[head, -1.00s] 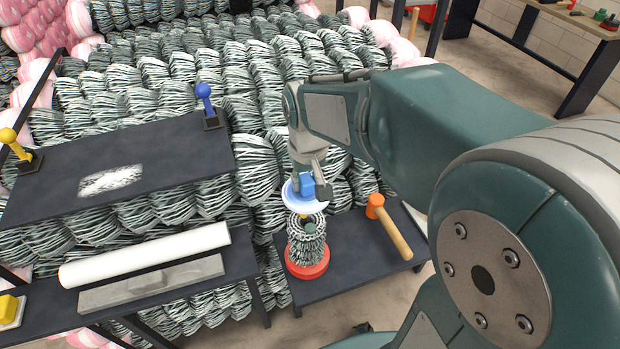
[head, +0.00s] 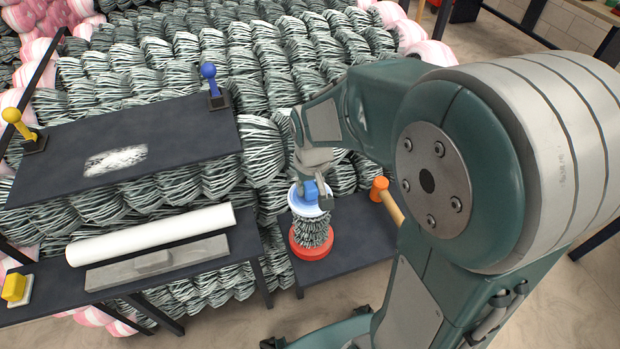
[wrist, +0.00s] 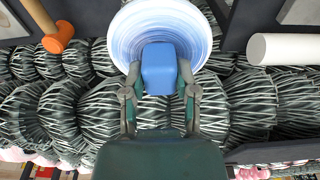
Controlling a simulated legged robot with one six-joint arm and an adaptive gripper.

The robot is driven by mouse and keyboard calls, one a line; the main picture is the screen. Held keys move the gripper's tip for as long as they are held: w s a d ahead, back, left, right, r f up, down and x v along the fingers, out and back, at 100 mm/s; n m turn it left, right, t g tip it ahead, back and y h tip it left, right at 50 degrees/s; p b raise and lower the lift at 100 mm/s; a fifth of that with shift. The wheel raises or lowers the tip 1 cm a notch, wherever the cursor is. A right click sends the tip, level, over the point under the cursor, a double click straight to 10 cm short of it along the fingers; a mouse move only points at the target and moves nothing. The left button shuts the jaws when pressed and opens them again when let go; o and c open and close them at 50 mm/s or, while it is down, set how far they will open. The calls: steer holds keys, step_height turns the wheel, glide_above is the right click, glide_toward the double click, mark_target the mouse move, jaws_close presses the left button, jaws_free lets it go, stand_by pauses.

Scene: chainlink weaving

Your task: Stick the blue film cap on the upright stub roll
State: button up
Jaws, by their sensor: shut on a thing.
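The blue film cap (head: 309,208) is a pale blue-white disc with a blue block handle (wrist: 159,70) on top. My gripper (head: 318,190) is shut on that handle. In the head view the cap is at the top of the upright stub roll (head: 313,232), a short chainlink roll on a red base (head: 311,243). The cap looks roughly level and hides the roll's top end. I cannot tell whether it touches the roll. In the wrist view the cap hides the roll.
An orange mallet (head: 379,189) lies just right of the roll on the dark low table (head: 345,238). Left are a white tube (head: 150,235) and a grey bar (head: 155,263). Blue (head: 211,80) and yellow (head: 16,122) knobbed levers stand on the dark upper panel. Chainlink rolls fill the back.

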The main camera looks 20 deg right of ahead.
mark_target(313, 190)
steer(key=shift+d+f, duration=0.2)
steer(key=shift+a, duration=0.1)
stand_by(0.4)
steer(key=o, duration=1)
steer(key=r, duration=0.4)
steer(key=s+r, duration=0.1)
steer(key=r, duration=0.6)
steer(key=shift+s+r, duration=0.2)
steer(key=shift+r, duration=0.15)
steer(key=shift+s, duration=0.1)
